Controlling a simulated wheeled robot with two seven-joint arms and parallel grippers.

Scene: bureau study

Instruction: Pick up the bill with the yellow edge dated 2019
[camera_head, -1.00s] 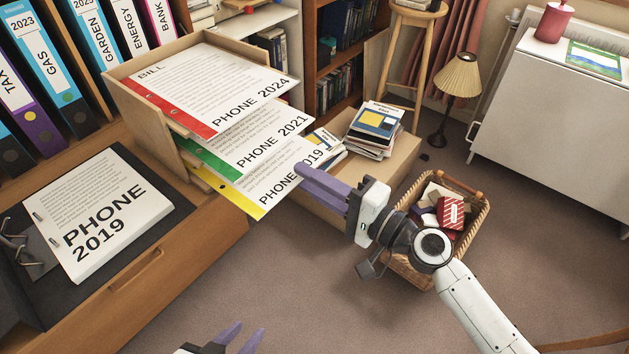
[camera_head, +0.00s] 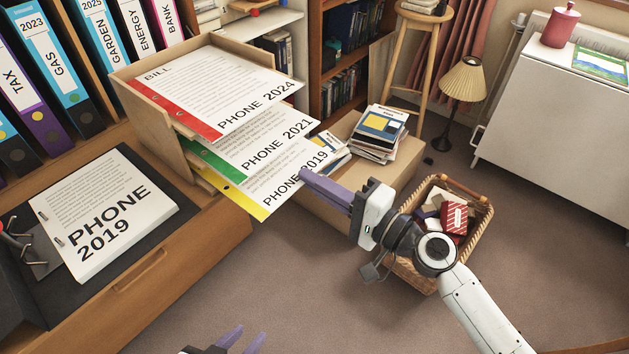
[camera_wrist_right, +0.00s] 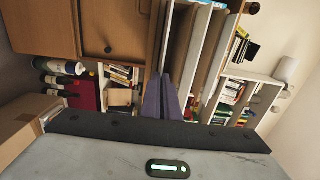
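The yellow-edged bill (camera_head: 250,199), reading PHONE 2019, sticks out of the lowest level of the wooden letter tray (camera_head: 165,128), its part further in hidden under the bills above. My right gripper (camera_head: 304,178) is at its front edge, the purple fingertips covering part of it. In the right wrist view its fingers (camera_wrist_right: 162,97) are close together, and they look shut on the bill's edge. The bill still lies in the tray. My left gripper (camera_head: 243,340) is open and empty at the bottom edge, away from the bill.
A green-edged 2021 bill (camera_head: 262,139) and a red-edged 2024 bill (camera_head: 225,90) lie above. An open ring binder (camera_head: 155,190) holds a PHONE 2019 sheet on the left. A wicker basket (camera_head: 485,212) and a magazine box (camera_head: 400,160) stand right. Carpet in front is clear.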

